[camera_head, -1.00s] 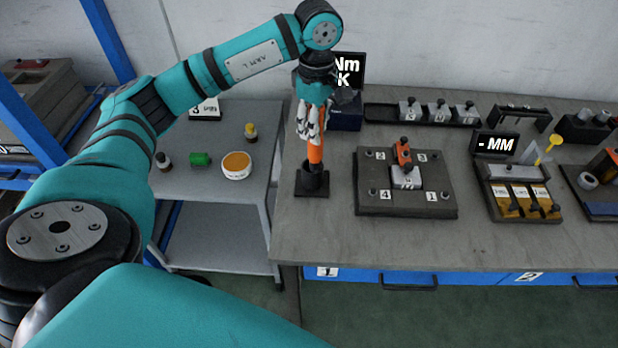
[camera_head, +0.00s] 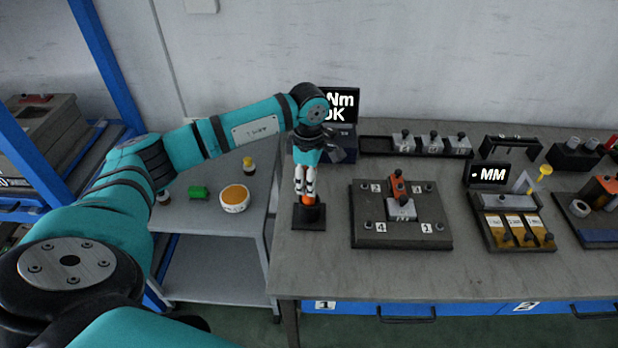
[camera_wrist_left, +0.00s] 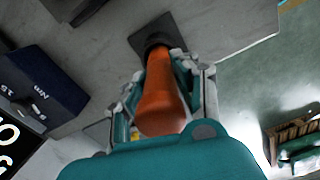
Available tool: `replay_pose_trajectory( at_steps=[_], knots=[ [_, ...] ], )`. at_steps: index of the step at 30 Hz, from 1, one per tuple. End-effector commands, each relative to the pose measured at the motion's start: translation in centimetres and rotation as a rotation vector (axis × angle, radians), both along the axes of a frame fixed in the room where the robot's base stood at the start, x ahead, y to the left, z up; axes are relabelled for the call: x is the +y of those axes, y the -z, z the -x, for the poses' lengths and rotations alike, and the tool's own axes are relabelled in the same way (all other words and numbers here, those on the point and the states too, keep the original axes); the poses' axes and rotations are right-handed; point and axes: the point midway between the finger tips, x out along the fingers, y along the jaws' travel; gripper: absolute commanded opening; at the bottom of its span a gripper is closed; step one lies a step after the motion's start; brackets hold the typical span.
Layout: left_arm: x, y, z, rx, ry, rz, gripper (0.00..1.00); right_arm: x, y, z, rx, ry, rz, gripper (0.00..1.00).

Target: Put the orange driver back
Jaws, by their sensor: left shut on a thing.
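The orange driver (camera_wrist_left: 160,98) is between the fingers of my left gripper (camera_head: 305,186), which is shut on it. In the head view only a small orange part of the driver (camera_head: 308,200) shows below the fingers. The driver stands upright with its lower end in the black holder (camera_head: 309,216), which has a square base and sits at the left end of the bench. The holder (camera_wrist_left: 150,42) also shows beyond the driver in the left wrist view. How deep the driver sits in the holder is hidden. My right gripper is not in view.
A dark fixture plate (camera_head: 372,229) with an orange-topped clamp lies right of the holder. A display (camera_head: 341,105) stands behind. A lower side table at the left carries a white bowl (camera_head: 234,206), a green part (camera_head: 199,192) and small bottles.

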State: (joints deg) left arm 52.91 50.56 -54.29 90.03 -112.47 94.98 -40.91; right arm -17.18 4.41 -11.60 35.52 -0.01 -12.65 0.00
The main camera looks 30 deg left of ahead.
Motion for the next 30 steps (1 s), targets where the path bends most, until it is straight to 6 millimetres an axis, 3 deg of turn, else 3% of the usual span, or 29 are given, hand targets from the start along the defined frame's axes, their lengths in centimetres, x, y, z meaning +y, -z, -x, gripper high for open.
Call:
replay_pose_trajectory(
  at_steps=[8, 9, 14, 25, 30],
  knots=[
    [0.0, 0.2, -0.1, -0.003, 0.001, 0.001, 0.00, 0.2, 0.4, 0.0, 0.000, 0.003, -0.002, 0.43],
    [0.0, 0.3, 0.0, -0.002, 0.001, 0.000, 0.30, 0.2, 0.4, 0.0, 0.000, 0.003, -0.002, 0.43],
    [0.0, 0.2, 0.0, -0.001, 0.001, 0.000, 0.51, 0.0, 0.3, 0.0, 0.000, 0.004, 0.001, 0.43],
    [0.0, -0.4, -0.1, -0.003, 0.001, 0.000, 0.52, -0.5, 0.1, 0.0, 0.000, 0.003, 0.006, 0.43],
    [0.0, -2.9, -0.2, -0.009, 0.003, 0.000, 0.52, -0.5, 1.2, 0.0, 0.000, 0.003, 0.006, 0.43]
  ],
)
